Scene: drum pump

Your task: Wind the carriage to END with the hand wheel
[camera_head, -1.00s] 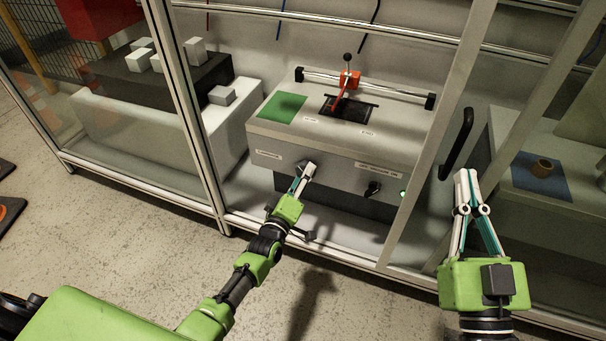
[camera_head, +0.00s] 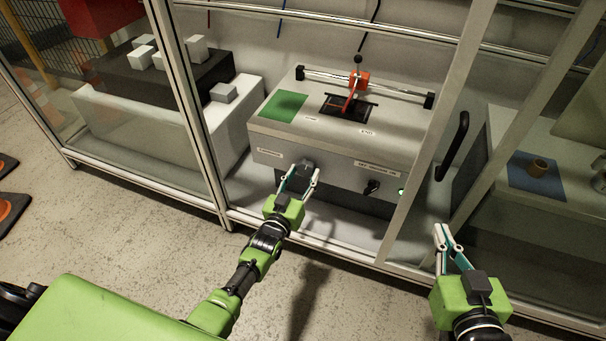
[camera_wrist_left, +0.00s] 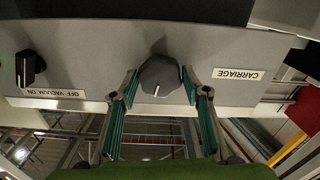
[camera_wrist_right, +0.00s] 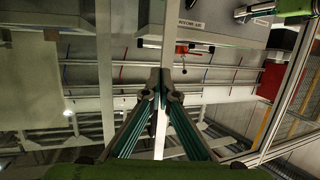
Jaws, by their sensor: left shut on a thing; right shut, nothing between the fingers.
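The hand wheel, a dark grey knob (camera_wrist_left: 160,76) beside the CARRIAGE label, is on the front of the grey machine (camera_head: 345,155). It also shows in the head view (camera_head: 304,168). My left gripper (camera_wrist_left: 158,92) is shut on the knob, one finger on each side. The orange-red carriage (camera_head: 358,80) with a black-topped lever sits near the middle of its rail (camera_head: 395,91), over a black slotted plate (camera_head: 346,107). The END label (camera_head: 367,133) is on the machine's top, right of the carriage. My right gripper (camera_head: 441,232) is shut and empty, outside the enclosure at right.
The black vacuum switch (camera_head: 372,187) is right of the hand wheel, with a green light (camera_head: 402,192) near it. A green pad (camera_head: 283,106) lies on the machine's left top. Frame posts (camera_head: 440,130) and a black handle (camera_head: 453,146) stand between the right gripper and the machine.

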